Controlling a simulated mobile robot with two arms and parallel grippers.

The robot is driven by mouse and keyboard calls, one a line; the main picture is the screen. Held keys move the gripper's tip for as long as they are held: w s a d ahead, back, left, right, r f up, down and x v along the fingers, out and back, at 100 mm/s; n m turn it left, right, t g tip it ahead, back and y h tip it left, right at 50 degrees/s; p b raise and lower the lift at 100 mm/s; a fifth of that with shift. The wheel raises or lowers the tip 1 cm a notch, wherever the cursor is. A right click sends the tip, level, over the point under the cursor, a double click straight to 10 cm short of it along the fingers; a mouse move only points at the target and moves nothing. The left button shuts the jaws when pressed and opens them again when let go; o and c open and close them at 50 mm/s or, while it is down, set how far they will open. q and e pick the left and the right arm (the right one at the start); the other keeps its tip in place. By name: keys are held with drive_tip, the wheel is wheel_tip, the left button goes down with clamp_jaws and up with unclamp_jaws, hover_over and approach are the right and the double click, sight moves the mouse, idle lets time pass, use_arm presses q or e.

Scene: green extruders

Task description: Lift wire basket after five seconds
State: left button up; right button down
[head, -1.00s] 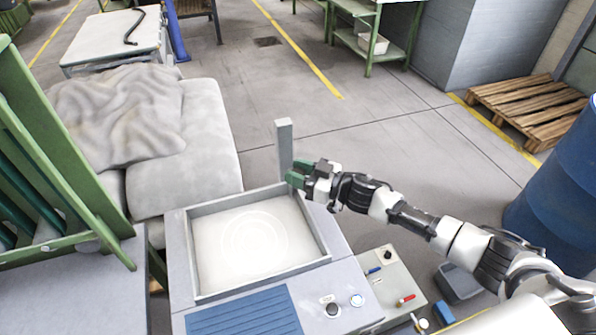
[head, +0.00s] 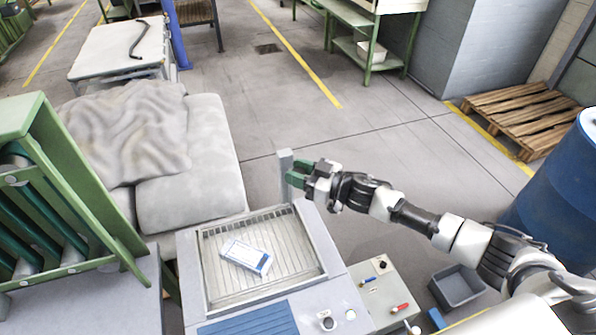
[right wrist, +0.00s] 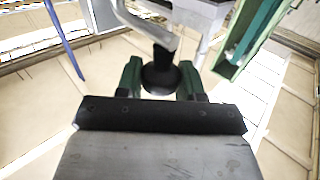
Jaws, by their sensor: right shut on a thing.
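The wire basket (head: 222,281) shows as a grid of thin bars inside the square frame of the grey machine (head: 330,262). A white and blue box (head: 243,257) lies on it. A grey upright post (head: 285,165) stands at the machine's back right corner. My right gripper (head: 292,176) is beside this post, its green fingers pointing left. In the right wrist view, my right gripper (right wrist: 160,82) is shut on a black knob (right wrist: 160,76) at the end of a bent grey lever (right wrist: 150,28). The knob is hidden in the head view. My left gripper is out of view.
A control box (head: 384,285) with a red lever and a grey bin (head: 458,287) stand right of the machine. A blue drum (head: 562,190) is at far right. A green rack (head: 75,185) and cloth-covered padding (head: 190,170) are at left.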

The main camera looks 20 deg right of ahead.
drive_tip(key=c, duration=0.8)
unclamp_jaws()
drive_tip(key=shift+r, duration=0.4)
drive_tip(key=shift+o, duration=0.2)
drive_tip(key=shift+f, duration=0.1)
drive_tip(key=shift+s+d+f, duration=0.1)
drive_tip(key=shift+d, duration=0.1)
drive_tip(key=b+v, duration=0.3)
drive_tip(key=v, duration=0.7)
drive_tip(key=shift+s, duration=0.2)
drive_tip(key=shift+d, duration=0.1)
